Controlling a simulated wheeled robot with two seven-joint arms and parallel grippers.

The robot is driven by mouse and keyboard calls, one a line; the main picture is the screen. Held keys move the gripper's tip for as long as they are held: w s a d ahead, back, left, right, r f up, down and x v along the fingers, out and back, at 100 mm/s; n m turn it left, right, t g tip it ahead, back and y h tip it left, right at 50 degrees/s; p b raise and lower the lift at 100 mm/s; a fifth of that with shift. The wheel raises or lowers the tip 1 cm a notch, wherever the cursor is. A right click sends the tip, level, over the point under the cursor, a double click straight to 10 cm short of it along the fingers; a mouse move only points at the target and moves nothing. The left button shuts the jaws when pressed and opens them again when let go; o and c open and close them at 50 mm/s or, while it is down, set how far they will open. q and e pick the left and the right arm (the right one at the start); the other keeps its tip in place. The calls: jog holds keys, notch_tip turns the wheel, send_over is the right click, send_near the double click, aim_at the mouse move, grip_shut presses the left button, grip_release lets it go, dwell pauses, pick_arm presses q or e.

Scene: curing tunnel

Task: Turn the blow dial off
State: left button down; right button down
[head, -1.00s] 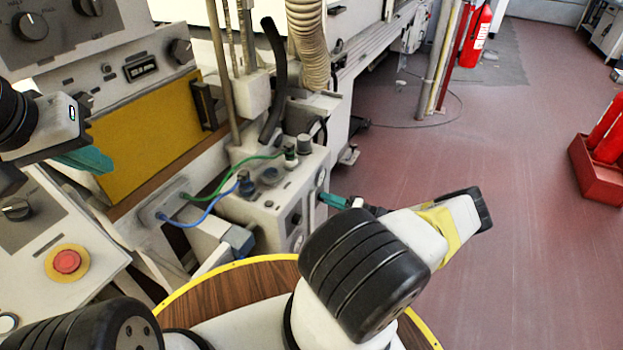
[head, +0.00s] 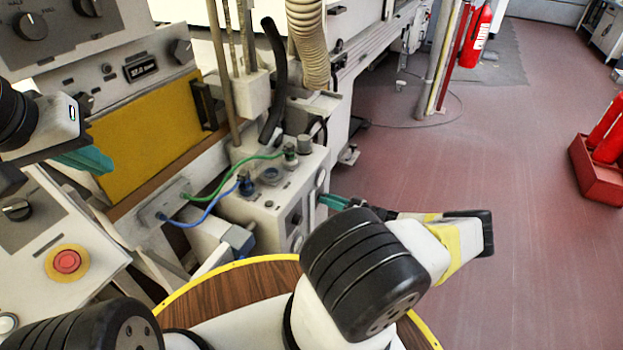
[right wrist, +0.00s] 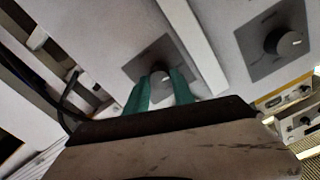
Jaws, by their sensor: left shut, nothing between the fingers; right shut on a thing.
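My right gripper (head: 328,200) reaches the right side of the grey control box (head: 262,207) in the head view. In the right wrist view its teal fingers (right wrist: 160,88) are shut on a dial (right wrist: 160,76) set on a dark square plate. The fingers partly cover this dial, and I cannot read a label on it. A second black dial (right wrist: 284,41) on a similar plate is to its right, beyond a pale bar. My left gripper (head: 92,160) is shut and empty in front of the yellow panel (head: 150,128), apart from the box.
Green (head: 225,175) and blue (head: 200,217) hoses run to the box's top. A ribbed duct (head: 308,45) and a black hose (head: 274,80) hang behind it. A red emergency button (head: 67,261) is at left. The floor (head: 450,150) at right is open.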

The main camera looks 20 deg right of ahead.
jog(key=shift+f+n, duration=0.1)
jog(key=shift+n, duration=0.2)
dwell(0.4)
jog(key=c, duration=1.1)
grip_release()
jog(key=v, duration=0.8)
jog(key=shift+d, duration=0.1)
